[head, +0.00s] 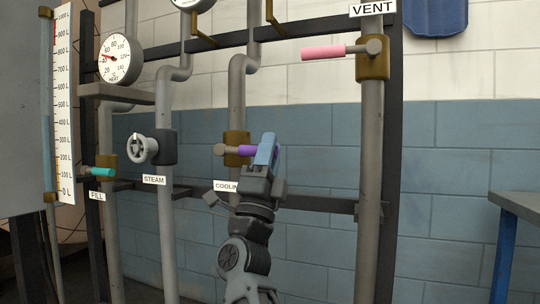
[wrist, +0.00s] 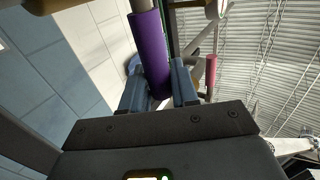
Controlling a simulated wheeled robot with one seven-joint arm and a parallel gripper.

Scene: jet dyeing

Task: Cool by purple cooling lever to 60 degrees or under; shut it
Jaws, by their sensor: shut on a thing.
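The purple cooling lever (head: 245,151) sits on a brass valve on the pipe above the COOLING label (head: 227,186). It lies about level, across the upright pipe, with its pivot at the left. My gripper (head: 267,149) is shut on the lever's right end; its blue fingers hide that end. In the wrist view the purple lever (wrist: 148,45) runs down between the two fingers (wrist: 160,88). The round white HEAT gauge (head: 121,59) has a red needle pointing left, around the 40 to 60 marks; the exact reading is too small to tell.
The teal fill lever (head: 103,172) and the STEAM handwheel (head: 142,148) are to the left. The pink vent lever (head: 323,52) is above right of my gripper, on the thick vent pipe (head: 369,200). A table corner (head: 519,206) is at far right. Open floor space is not visible.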

